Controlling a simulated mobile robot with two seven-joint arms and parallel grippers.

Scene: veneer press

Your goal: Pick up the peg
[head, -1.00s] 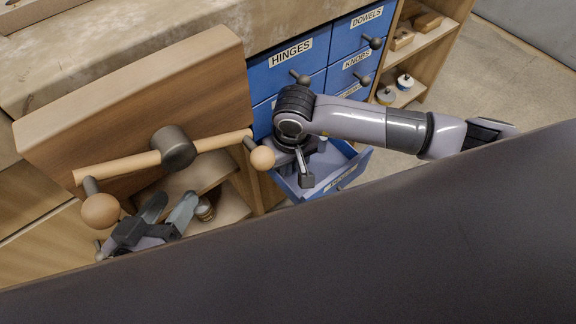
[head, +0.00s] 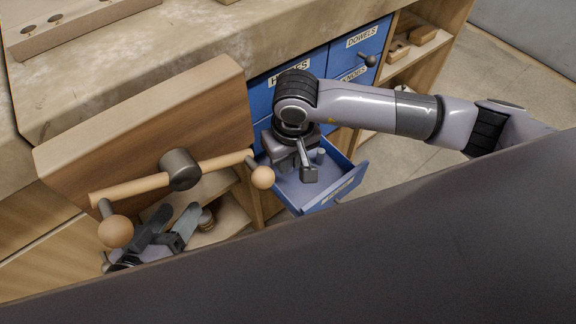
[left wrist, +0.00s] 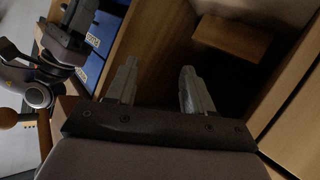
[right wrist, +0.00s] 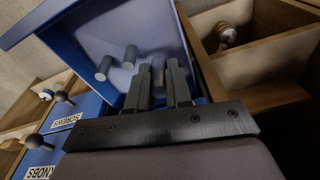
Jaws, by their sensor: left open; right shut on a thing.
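My right gripper (head: 306,172) is pointed down into the open blue drawer (head: 345,182). In the right wrist view its fingers (right wrist: 160,75) are shut on a grey peg (right wrist: 158,70), which they largely hide. Two grey cylinders (right wrist: 103,68) stand in the drawer beside the fingers, apart from them. One grey cylinder also shows in the head view (head: 320,155). My left gripper (head: 178,214) is open and empty, low in front of the wooden shelves; its spread fingers show in the left wrist view (left wrist: 158,78).
Closed blue drawers (head: 362,42) lie behind my right arm.

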